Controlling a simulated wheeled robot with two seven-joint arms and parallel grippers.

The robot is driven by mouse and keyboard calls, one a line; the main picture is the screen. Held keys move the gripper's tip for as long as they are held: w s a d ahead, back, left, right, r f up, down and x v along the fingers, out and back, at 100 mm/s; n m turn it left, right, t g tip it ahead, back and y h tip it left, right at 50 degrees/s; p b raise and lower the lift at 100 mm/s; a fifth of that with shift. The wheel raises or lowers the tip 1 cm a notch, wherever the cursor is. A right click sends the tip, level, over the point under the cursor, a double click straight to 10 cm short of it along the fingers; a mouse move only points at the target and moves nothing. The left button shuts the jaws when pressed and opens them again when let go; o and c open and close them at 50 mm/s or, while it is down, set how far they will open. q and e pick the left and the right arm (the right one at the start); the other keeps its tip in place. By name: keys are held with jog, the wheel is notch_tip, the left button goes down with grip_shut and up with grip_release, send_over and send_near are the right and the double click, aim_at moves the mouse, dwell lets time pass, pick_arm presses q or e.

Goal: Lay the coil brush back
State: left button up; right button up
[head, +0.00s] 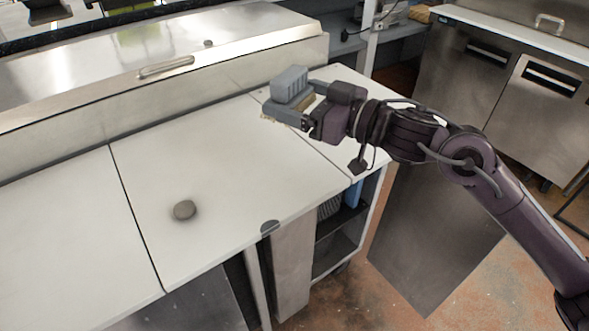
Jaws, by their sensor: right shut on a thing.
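The coil brush (291,84) shows as a grey ribbed block with tan bristles under it, over the right part of the white worktop. My right gripper (302,101) reaches in from the right and is shut on the brush, one finger on its near side and one on its far side. The fingers hide part of the brush. I cannot tell whether the bristles touch the worktop or hang just above it. My left gripper is not in view.
A steel lid with a handle (165,67) runs along the back. Open shelves (338,235) sit under the right end. Steel cabinets (490,75) stand at the far right. The middle worktop is mostly clear.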

send_over(296, 175)
notch_tip(296, 175, down, 10)
jog(key=shift+f, duration=0.1)
notch_tip(296, 175, down, 5)
jog(key=shift+f, duration=0.1)
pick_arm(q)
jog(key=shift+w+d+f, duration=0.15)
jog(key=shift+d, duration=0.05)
pick_arm(e)
jog(key=shift+f, duration=0.15)
jog(key=o, duration=1.1)
jog(key=shift+c, duration=0.2)
